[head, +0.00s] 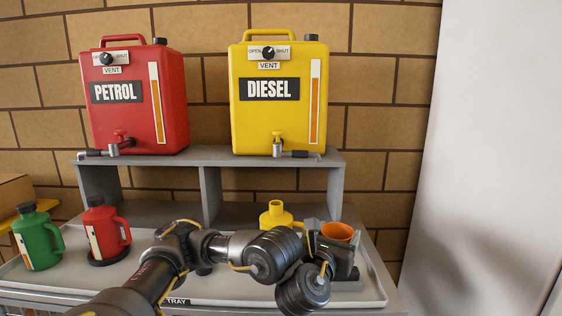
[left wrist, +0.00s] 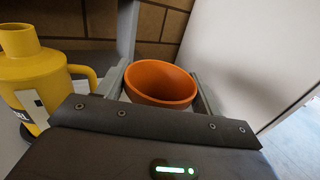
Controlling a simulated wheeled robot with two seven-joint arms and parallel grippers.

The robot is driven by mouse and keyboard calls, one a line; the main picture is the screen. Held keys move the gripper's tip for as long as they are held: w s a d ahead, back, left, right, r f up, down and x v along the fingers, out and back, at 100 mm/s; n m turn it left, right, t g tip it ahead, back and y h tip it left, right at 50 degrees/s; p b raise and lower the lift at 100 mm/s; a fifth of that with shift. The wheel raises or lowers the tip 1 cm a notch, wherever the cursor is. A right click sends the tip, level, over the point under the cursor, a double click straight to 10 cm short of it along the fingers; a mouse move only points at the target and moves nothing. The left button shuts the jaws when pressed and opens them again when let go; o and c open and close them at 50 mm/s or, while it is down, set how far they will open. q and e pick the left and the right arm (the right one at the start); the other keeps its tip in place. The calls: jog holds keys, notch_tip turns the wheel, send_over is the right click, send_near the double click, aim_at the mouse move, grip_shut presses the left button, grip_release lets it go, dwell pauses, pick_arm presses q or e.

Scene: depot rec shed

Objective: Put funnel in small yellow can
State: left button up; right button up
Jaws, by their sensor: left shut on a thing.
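The orange funnel (head: 338,231) is at the right end of the tray in the head view. My left gripper (head: 334,252) is shut on it. In the left wrist view the funnel's wide mouth (left wrist: 160,82) faces up between the two fingers (left wrist: 162,88), and its lower part is hidden. The small yellow can (head: 276,214) stands on the tray just left of the gripper, its neck open at the top and its lower body hidden behind my arm. In the left wrist view the can (left wrist: 35,75) is at the left, its handle towards the gripper. The funnel is apart from the can.
A red can (head: 106,232) and a green can (head: 38,240) stand at the left. Behind, a grey shelf (head: 210,157) carries a red petrol tank (head: 135,115) and a yellow diesel tank (head: 278,112). A pale panel (head: 490,130) rises at the right. The grey tray (head: 225,290) has a raised rim.

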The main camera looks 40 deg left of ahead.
pick_arm(q)
jog(key=w+a+r+n+g+y+p, duration=0.1)
jog(key=a+r+n+g+y+p, duration=0.2)
jog(key=a+r, duration=0.5)
jog(key=w+a+r+n+y, duration=0.15)
jog(key=a+r+y, duration=0.3)
jog(key=a, duration=0.75)
pick_arm(e)
jog(key=s+d+f, duration=0.1)
jog(key=s+f, duration=0.2)
jog(key=f, duration=0.5)
pick_arm(q)
jog(key=shift+n, duration=0.35)
jog(key=f+b, duration=0.3)
jog(key=s+f+b, duration=0.1)
jog(key=f+b, duration=0.1)
jog(key=shift+d+f, duration=0.25)
jog(key=shift+f+b, duration=0.25)
jog(key=shift+b, duration=0.15)
pick_arm(e)
jog(key=w+a+r, duration=0.1)
jog(key=w+r, duration=0.2)
jog(key=r, duration=1)
jog(key=shift+r, duration=0.15)
jog(key=shift+w+r, duration=0.1)
jog(key=shift+r, duration=0.15)
